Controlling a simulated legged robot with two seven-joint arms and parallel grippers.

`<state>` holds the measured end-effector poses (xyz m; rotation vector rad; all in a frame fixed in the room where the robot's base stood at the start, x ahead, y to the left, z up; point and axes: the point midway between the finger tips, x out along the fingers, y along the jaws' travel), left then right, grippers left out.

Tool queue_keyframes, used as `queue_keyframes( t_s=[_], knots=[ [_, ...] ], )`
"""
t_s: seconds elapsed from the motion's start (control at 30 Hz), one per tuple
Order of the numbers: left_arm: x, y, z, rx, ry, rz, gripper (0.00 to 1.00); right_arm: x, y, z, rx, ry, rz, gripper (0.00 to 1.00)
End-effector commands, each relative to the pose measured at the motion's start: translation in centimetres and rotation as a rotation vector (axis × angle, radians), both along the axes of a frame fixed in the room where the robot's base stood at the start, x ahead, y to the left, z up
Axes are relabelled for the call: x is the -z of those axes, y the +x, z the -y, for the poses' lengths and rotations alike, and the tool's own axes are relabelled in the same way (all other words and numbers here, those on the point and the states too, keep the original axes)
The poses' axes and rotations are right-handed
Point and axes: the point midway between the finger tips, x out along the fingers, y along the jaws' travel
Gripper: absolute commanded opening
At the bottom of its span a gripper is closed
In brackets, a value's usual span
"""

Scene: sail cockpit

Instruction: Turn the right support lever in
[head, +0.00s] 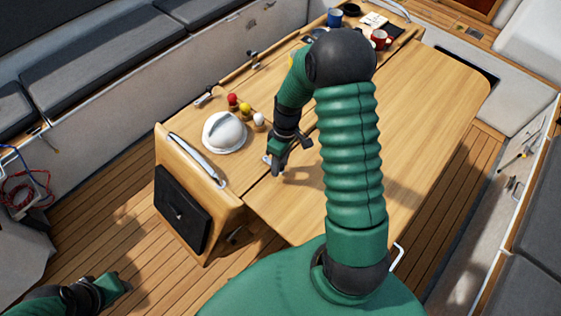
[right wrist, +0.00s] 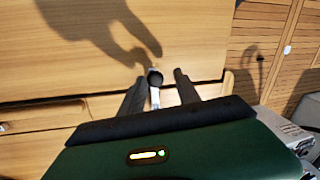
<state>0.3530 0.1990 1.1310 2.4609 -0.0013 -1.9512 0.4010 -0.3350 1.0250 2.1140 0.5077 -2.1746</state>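A small lever with a round dark knob and a pale metal stem (right wrist: 155,97) shows in the right wrist view, near a seam in the wooden table. My right gripper (right wrist: 159,76) is open, with one finger on each side of the knob; I cannot tell whether either finger touches it. In the head view the right gripper (head: 274,166) is low over the table near its near-left end, and a small pale metal piece (head: 266,159) shows by its fingertips. My left gripper (head: 122,285) is at the bottom left, over the floor, away from the table; its fingers are unclear.
On the wooden table (head: 420,105) stand a white domed object (head: 224,132), small red, yellow and white-topped pieces (head: 245,109), a blue mug (head: 334,17) and a red mug (head: 379,39). A metal rail (head: 198,160) runs along the near end. Grey benches (head: 100,55) flank the table.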

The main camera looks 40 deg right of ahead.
Motion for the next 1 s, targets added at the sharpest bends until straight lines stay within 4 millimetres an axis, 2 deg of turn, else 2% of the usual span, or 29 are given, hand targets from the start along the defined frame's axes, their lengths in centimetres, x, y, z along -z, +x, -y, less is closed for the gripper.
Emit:
queue_keyframes(
  t_s=[0.03,0.27,1.0],
  knots=[
    [0.00,-0.01,-0.01,0.000,0.000,0.000,0.36,0.04,0.00,0.15,0.001,0.001,0.000,0.30],
    [-0.01,0.00,0.00,0.000,0.000,0.000,0.36,0.12,-0.05,0.25,0.000,0.006,-0.003,0.00],
    [0.01,-0.01,0.00,0.000,0.000,0.000,0.36,0.15,-0.17,0.25,-0.001,0.006,-0.005,0.00]
  ],
)
